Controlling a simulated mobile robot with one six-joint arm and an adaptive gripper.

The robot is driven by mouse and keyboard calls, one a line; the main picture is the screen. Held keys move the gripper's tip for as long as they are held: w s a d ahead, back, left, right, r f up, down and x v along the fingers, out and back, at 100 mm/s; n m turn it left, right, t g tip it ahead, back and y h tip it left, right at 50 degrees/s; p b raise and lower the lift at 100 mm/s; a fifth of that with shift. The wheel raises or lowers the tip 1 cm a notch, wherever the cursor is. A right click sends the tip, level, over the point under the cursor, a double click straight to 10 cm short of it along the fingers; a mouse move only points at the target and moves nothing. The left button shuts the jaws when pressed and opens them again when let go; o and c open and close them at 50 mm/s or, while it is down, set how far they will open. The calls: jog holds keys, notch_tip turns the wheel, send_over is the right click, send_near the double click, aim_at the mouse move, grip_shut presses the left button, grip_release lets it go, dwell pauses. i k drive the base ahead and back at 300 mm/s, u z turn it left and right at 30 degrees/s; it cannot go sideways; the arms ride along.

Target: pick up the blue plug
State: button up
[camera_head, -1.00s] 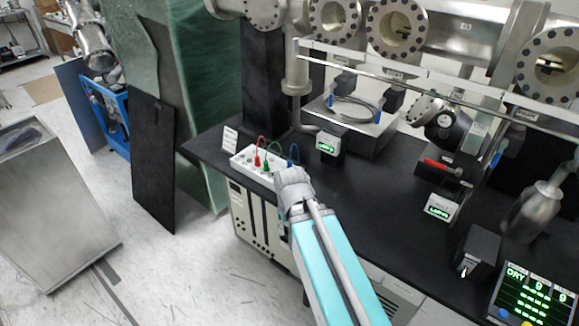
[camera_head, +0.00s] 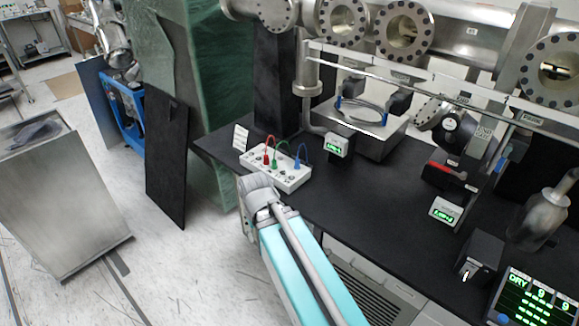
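The blue plug (camera_head: 297,163) is a small upright plug with a curved blue lead. It sits toward the right end of a white panel box (camera_head: 289,184) on the black bench. A red plug (camera_head: 266,158) and a green plug (camera_head: 275,162) stand to its left on the same box. My teal arm reaches up from the bottom, and its grey joint shows just in front of the box's left end. I cannot make out any gripper fingers. The blue plug is in clear sight, with nothing of mine in front of it.
A small green-lit display (camera_head: 336,145) stands right of the box. A white card (camera_head: 240,138) stands behind its left end. Metal vacuum pipework (camera_head: 308,75) rises behind. The black bench top (camera_head: 355,205) is bare right of the box.

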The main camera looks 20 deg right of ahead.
aim_at(297, 166)
jog(key=u, duration=0.1)
jog(key=k, duration=1.05)
jog(key=z, duration=0.5)
jog(key=i, duration=1)
